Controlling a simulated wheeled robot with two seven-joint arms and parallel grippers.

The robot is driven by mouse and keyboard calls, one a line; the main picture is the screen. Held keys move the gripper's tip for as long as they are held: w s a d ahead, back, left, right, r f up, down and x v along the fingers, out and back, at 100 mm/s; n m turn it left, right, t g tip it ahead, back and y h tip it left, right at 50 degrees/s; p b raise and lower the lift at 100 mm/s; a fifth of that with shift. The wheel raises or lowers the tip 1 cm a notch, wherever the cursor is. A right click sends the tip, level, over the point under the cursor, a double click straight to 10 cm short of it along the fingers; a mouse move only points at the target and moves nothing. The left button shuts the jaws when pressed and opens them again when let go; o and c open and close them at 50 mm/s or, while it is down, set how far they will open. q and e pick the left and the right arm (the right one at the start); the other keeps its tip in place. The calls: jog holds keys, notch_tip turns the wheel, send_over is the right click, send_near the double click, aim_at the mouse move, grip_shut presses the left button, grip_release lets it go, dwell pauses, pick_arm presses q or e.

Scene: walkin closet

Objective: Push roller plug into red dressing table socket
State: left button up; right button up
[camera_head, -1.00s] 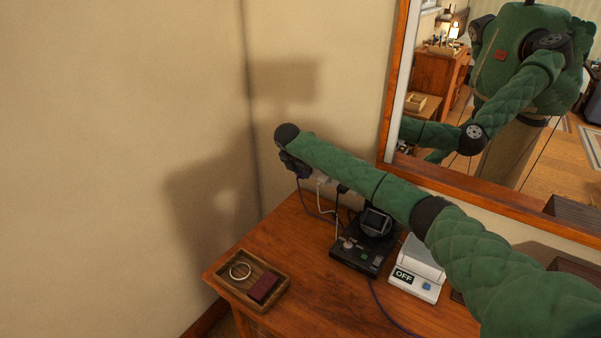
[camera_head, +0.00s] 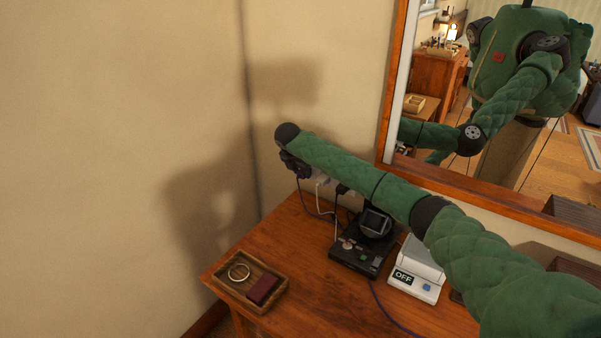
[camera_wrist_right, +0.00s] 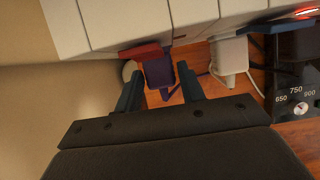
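In the right wrist view the dark purple roller plug (camera_wrist_right: 158,74) sits between the two fingers of my right gripper (camera_wrist_right: 160,85), which press close on both its sides. Its purple cord trails below. The plug's front end is up against the red dressing table socket (camera_wrist_right: 142,51) on the white socket strip (camera_wrist_right: 140,22); how deep its pins are is hidden. In the head view my right gripper (camera_head: 294,164) is at the wall end of the dressing table (camera_head: 310,255), partly hidden behind my own wrist. My left gripper is out of view.
A white plug (camera_wrist_right: 230,56) sits in the strip beside the roller plug. A black dial device (camera_head: 357,254) and a white box marked OFF (camera_head: 417,280) stand below my arm. A wooden tray (camera_head: 232,288) lies at the front left. A mirror (camera_head: 390,95) is behind.

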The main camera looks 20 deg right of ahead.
jog(key=o, duration=0.3)
